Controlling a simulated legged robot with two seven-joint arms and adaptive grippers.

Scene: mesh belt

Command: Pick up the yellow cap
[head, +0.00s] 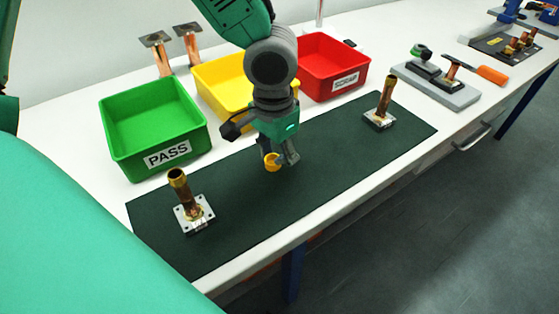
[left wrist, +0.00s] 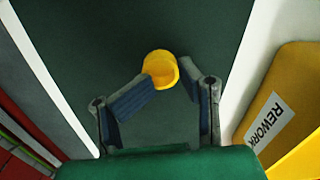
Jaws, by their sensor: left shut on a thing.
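The yellow cap (head: 271,162) is a small round cup-like piece above the dark green mat (head: 330,150) in the head view. My left gripper (head: 279,160) points down over the middle of the mat and is shut on the cap. I cannot tell whether the cap touches the mat. My right gripper is in neither view.
Brass tubes on metal plates stand at the mat's left end (head: 190,205) and right end (head: 382,105). Behind the mat are a green PASS bin (head: 140,160), a yellow bin (head: 215,95) and a red SCRAP bin (head: 330,85). A grey fixture board (head: 455,97) lies right.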

